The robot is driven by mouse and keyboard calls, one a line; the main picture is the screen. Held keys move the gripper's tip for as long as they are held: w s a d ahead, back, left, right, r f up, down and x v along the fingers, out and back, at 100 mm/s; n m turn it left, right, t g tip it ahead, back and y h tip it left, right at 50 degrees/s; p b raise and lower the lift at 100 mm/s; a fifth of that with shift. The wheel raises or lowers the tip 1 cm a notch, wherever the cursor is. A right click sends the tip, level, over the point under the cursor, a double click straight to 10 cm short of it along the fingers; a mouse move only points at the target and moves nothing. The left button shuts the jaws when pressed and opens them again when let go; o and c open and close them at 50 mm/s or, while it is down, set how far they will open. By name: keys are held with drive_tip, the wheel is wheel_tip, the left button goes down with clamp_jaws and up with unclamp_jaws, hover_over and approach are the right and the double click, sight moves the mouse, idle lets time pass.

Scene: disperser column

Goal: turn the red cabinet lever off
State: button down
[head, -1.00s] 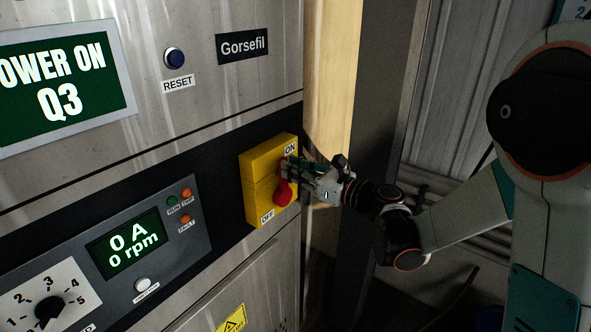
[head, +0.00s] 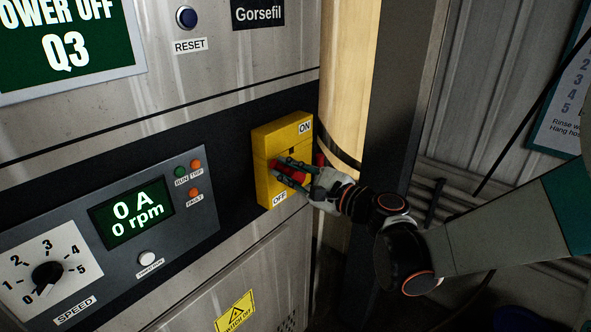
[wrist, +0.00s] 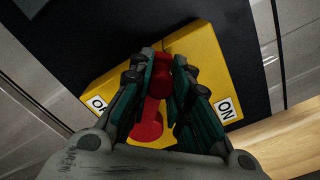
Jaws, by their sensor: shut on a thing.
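The red lever (head: 300,178) sits on the yellow switch box (head: 264,142), which has an ON label at its top right and an OFF label at its bottom. In the head view the red part shows just above the OFF label. My gripper (head: 283,170) is shut on the lever, its fingers partly hiding it. In the wrist view the lever (wrist: 152,122) runs between the green-and-black fingers of my gripper (wrist: 163,68), with the labels on either side. The sign (head: 65,50) above reads POWER OFF Q3.
A control panel (head: 130,255) left of the box has a display (head: 131,212) reading 0 A, 0 rpm, and a speed knob (head: 47,276). A reset button (head: 186,17) is above. A wooden strip and dark post (head: 392,90) stand close to the right of the cabinet.

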wheel_tip(320, 180, down, 8)
drive_tip(key=s+a+n+b, duration=0.1)
drive_tip(key=s+n+b, duration=0.1)
drive_tip(key=n+b, duration=0.5)
drive_tip(key=shift+s+a+r+n, duration=0.2)
drive_tip(key=shift+a+n, duration=0.2)
drive_tip(key=shift+n, duration=0.6)
drive_tip(key=shift+f, duration=0.1)
drive_tip(key=c, duration=1.5)
unclamp_jaws()
drive_tip(key=shift+o, duration=0.2)
drive_tip(key=shift+d, duration=0.1)
drive_tip(key=v, duration=1.1)
drive_tip(key=shift+s+d, duration=0.25)
drive_tip(key=shift+s, duration=0.1)
